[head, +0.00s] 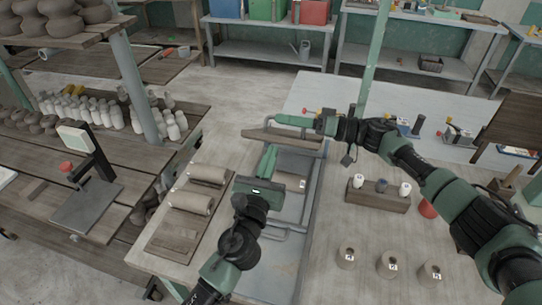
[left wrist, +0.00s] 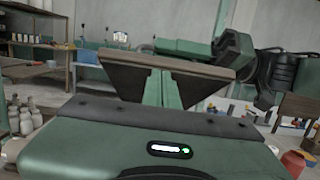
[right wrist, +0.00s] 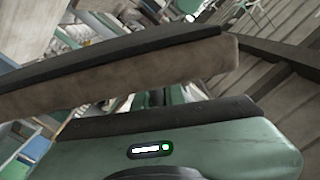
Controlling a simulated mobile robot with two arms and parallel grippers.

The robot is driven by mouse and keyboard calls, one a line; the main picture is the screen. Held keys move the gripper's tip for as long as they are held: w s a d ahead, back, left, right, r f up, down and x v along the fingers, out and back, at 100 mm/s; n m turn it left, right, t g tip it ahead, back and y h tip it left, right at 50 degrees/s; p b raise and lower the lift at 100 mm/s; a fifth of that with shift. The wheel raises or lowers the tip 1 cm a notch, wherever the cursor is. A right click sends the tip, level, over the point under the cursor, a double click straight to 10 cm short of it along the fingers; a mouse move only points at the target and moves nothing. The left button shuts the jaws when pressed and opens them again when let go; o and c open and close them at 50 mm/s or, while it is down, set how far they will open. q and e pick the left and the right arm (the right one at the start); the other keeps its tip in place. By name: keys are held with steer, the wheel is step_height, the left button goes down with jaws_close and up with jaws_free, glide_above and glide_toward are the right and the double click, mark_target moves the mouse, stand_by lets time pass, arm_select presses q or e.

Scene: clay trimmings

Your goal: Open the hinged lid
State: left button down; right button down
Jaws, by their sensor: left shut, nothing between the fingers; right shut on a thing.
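The hinged lid (head: 284,140) is a brown board, raised above the far end of a grey metal-framed bin (head: 312,195). In the left wrist view the lid (left wrist: 190,68) is tilted, with its dark underside showing. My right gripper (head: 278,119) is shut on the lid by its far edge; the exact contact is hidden. The lid (right wrist: 130,75) crosses in front of the right gripper in its wrist view. My left gripper (head: 268,152) is shut and empty, over the bin on the near side of the lid. Its fingers point up toward the lid; whether they touch it is unclear.
Clay rolls (head: 190,202) lie on a board left of the bin. A wooden block with small jars (head: 381,186) and several numbered pots (head: 389,265) stand to the right. A red ball-like item (head: 428,208) lies near my right arm.

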arm_select(q)
steer(key=shift+r, duration=0.1)
steer(key=shift+w+r, duration=0.5)
steer(key=shift+r, duration=0.3)
arm_select(e)
steer(key=shift+a, duration=0.1)
arm_select(q)
steer(key=shift+w+r, duration=0.15)
steer(key=shift+r, duration=0.05)
arm_select(e)
steer(key=shift+f, duration=0.1)
arm_select(q)
steer(key=shift+d+r, duration=0.1)
arm_select(e)
steer(key=shift+s+a+f, duration=0.15)
steer(key=shift+s+f, duration=0.05)
steer(key=c, duration=1.5)
jaws_free()
